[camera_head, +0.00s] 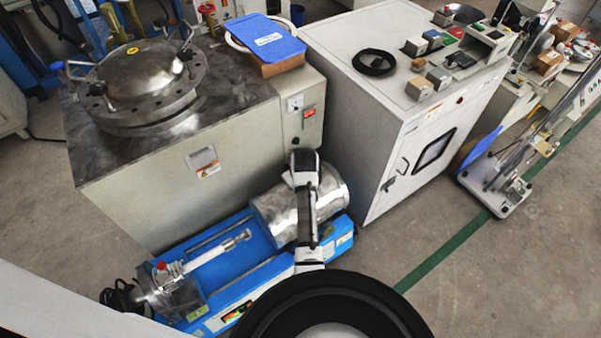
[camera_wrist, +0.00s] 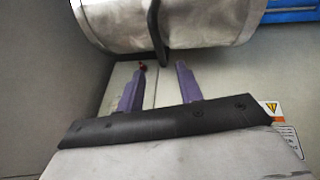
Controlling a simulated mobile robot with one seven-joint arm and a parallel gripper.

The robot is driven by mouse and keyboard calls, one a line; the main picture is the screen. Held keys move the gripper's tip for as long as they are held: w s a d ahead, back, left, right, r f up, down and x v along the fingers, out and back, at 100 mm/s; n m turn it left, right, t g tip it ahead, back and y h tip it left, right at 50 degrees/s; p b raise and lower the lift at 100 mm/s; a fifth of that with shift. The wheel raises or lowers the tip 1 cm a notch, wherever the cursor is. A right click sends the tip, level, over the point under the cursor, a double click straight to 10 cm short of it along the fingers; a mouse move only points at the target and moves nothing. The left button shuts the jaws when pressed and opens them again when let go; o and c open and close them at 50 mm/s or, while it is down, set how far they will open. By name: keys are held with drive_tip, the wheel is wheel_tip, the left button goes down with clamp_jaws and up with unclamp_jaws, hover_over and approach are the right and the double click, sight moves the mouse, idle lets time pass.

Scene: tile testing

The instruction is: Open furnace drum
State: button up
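The furnace drum is a silvery metal cylinder (camera_head: 275,217) on a blue-based machine; my arm passes in front of it in the head view. In the wrist view the drum (camera_wrist: 205,25) fills the top, with a dark curved bar (camera_wrist: 154,28) running down across it. My gripper (camera_wrist: 162,66) shows two purple fingers set apart, with empty space between them. The fingertips are close to the drum's lower edge, and the bar's lower end shows between them. I cannot tell whether they touch it. The fingertips cannot be made out in the head view.
The blue base (camera_head: 230,262) carries a white tube (camera_head: 217,250) left of the drum. A large grey cabinet with a metal lid (camera_head: 150,75) stands behind it. A white cabinet (camera_head: 385,125) stands to the right. Open floor (camera_head: 480,275) lies at the right front.

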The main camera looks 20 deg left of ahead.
drive_tip(key=v, duration=0.6)
drive_tip(key=shift+r, duration=0.3)
drive_tip(key=shift+s, duration=0.15)
